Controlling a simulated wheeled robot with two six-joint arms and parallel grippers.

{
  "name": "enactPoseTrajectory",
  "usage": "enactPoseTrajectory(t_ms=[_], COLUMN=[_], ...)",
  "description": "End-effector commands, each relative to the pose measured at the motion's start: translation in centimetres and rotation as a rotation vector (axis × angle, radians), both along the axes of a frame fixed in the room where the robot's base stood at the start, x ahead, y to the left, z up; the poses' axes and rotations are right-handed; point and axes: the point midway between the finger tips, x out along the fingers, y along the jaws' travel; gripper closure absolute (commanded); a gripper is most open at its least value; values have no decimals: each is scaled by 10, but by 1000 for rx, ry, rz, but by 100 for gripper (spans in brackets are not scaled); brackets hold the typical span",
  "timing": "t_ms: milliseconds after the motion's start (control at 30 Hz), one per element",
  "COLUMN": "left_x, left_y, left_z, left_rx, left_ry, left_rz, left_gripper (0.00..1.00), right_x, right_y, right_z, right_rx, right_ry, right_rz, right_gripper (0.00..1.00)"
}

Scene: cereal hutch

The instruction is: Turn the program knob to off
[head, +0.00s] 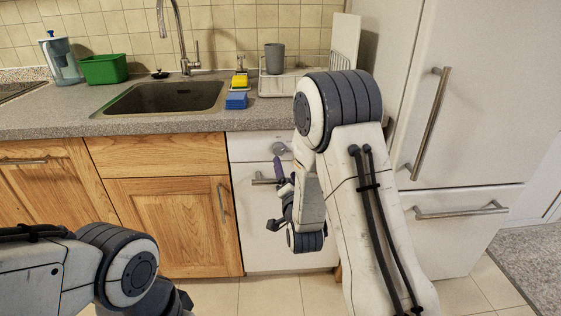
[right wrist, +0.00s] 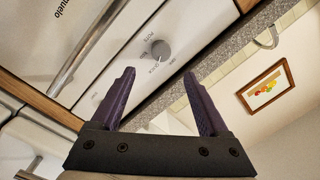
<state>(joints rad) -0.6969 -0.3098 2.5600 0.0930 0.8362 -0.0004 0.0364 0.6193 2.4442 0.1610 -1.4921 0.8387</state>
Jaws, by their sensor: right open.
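The program knob (right wrist: 160,49) is a round grey dial on the white dishwasher's control panel, with small labels around it that are hard to read. It also shows in the head view (head: 279,148), just below the counter edge. My right gripper (right wrist: 160,73) is open, its two purple fingers pointing toward the panel. In the right wrist view the knob lies just beyond the fingertips, between them and apart from them. In the head view the right gripper is partly hidden by its own wrist. My left arm shows at the lower left, its gripper out of view.
The dishwasher's bar handle (right wrist: 95,52) runs just below the panel. The grey countertop (head: 180,124) overhangs above. Wooden cabinets (head: 165,215) stand to the left and a white fridge (head: 480,110) to the right. A sink (head: 160,97) is set in the counter.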

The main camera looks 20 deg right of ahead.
Motion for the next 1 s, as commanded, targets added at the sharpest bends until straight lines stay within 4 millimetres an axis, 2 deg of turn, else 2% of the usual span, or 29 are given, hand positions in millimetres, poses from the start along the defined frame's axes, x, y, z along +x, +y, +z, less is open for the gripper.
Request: enactPoseTrajectory(t_ms=[500, 700, 967, 1000], left_x=[0, 0, 0, 0], left_y=[0, 0, 0, 0], left_z=[1, 1, 1, 1], left_rx=[0, 0, 0, 0], left_ry=[0, 0, 0, 0], left_rz=[0, 0, 0, 0], left_gripper=[100, 100, 100, 100], right_x=[83, 97, 99, 99], right_y=[-16, -19, -19, -19], right_z=[1, 1, 1, 1], right_rx=[-1, -2, -1, -1], right_ry=[-4, -3, -1, -1], right_rz=[0, 1, 1, 1], right_gripper=[22, 22, 22, 30])
